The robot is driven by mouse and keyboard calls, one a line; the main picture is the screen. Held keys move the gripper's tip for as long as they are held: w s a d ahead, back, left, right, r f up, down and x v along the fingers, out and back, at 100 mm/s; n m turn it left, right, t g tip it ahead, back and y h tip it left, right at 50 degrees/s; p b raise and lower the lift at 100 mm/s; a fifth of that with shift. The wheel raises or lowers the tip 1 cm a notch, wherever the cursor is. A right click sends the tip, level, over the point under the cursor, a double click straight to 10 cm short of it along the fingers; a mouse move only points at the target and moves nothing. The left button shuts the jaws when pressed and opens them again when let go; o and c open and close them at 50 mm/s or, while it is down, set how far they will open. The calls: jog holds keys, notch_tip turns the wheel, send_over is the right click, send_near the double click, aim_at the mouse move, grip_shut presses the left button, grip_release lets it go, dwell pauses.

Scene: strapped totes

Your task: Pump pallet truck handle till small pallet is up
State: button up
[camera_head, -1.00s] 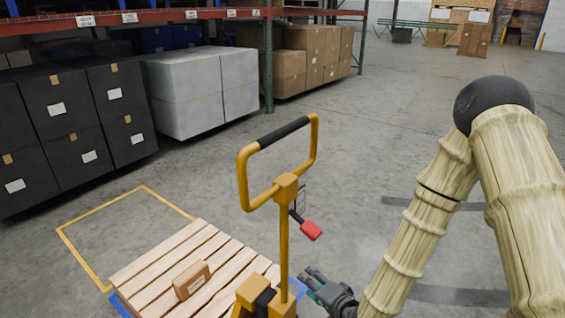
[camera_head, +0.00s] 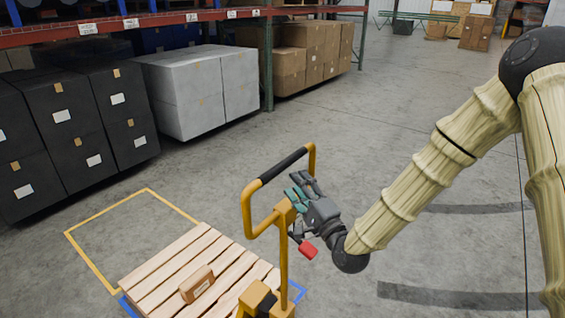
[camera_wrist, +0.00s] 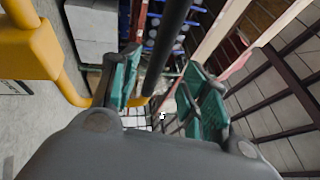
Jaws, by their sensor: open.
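The pallet truck handle (camera_head: 248,210) is a yellow loop with a black grip bar (camera_head: 283,166) on top, standing upright on a yellow post. My gripper (camera_head: 298,190) is open beside the right side of the loop, below the grip bar. In the wrist view the green fingers of my gripper (camera_wrist: 158,92) are apart, and the dark grip bar (camera_wrist: 172,40) runs up between them in the picture. I cannot tell whether it lies within their reach.
Yellow floor lines (camera_head: 92,263) mark an area left of the pallet. Black boxes (camera_head: 62,112), white boxes (camera_head: 202,92) and brown cartons (camera_head: 316,50) stand under racking behind. Open floor lies at the back right.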

aim_at(283, 166)
jog(key=p+x, duration=0.3)
jog(key=x, duration=0.5)
jog(key=shift+w+a, duration=0.25)
jog(key=shift+w, duration=0.05)
jog(key=shift+c, duration=0.5)
grip_shut()
